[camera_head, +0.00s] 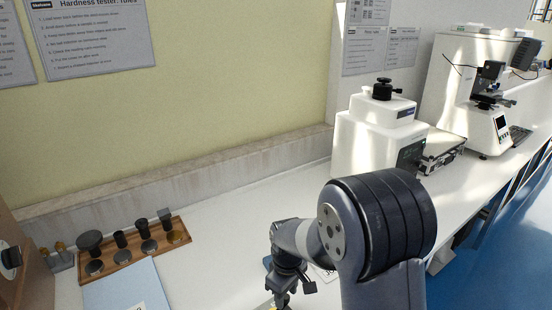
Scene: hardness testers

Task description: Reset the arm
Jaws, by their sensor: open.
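My arm rises from the bottom of the view, right of the middle, with a thick dark joint over a grey link. It is bent, with its wrist pointing down over the white bench. My gripper (281,300) is at the bottom edge, partly cut off, and its jaws are open. A small yellow bit shows by the fingertips; I cannot tell what it is. My arm hides part of the bench and of a white label lying behind the wrist.
A wooden tray (113,270) with several dark cylindrical parts and discs stands at left, beside a light blue folder (127,290). A white hardness tester (375,135) stands at the back right, with a microscope-like tester (487,125) beyond it. The bench (225,230) between tray and arm is clear.

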